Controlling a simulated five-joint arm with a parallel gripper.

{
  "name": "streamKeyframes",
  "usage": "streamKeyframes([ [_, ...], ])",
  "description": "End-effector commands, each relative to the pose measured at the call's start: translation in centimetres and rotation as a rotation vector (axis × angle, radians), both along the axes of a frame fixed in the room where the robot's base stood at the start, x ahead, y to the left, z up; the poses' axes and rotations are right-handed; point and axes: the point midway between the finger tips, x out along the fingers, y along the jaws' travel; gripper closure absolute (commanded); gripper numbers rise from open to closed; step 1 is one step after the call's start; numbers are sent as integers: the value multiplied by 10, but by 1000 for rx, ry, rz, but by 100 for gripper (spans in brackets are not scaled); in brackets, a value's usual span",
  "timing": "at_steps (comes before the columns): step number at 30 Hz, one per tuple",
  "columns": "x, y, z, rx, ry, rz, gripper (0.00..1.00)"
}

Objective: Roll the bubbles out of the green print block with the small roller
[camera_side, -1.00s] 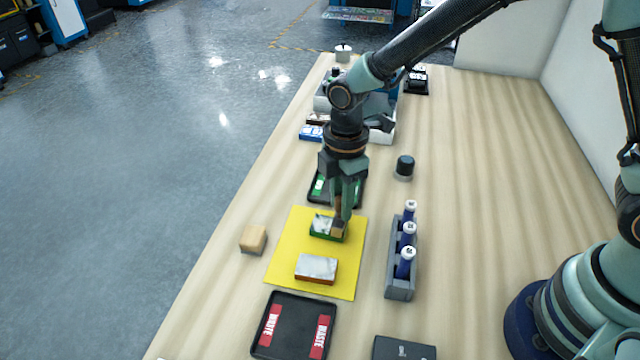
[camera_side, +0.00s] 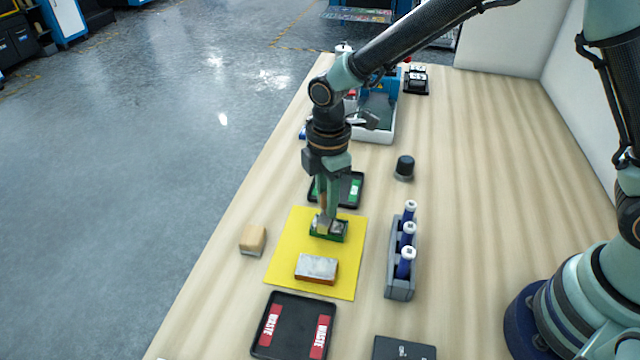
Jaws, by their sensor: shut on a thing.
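The green print block (camera_side: 340,237) lies on the yellow mat (camera_side: 290,225), with a pale, mottled top partly hidden by my gripper. My gripper (camera_side: 325,217) points down over the left part of this block. It is shut on a small tan tool (camera_side: 322,228), whose lower end appears to be at the block's top. The fingers hide much of it, so I cannot tell whether it is the small roller. A grey rack (camera_side: 400,285) to the right of the mat holds three blue handles with white ends (camera_side: 405,262).
A wooden block (camera_side: 253,239) is left. A black tray with red labels (camera_side: 293,325) is in front; a green-labelled tray (camera_side: 350,190) is behind. A dark knob (camera_side: 404,167) stands right. Bare table lies right of the rack.

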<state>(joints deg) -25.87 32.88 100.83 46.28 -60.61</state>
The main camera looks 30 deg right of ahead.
Motion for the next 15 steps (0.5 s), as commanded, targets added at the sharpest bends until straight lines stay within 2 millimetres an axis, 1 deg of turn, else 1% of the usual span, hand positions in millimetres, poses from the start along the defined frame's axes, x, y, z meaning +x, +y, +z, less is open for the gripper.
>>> streamKeyframes([
  [15,11,10,0,0,-1,0,100],
])
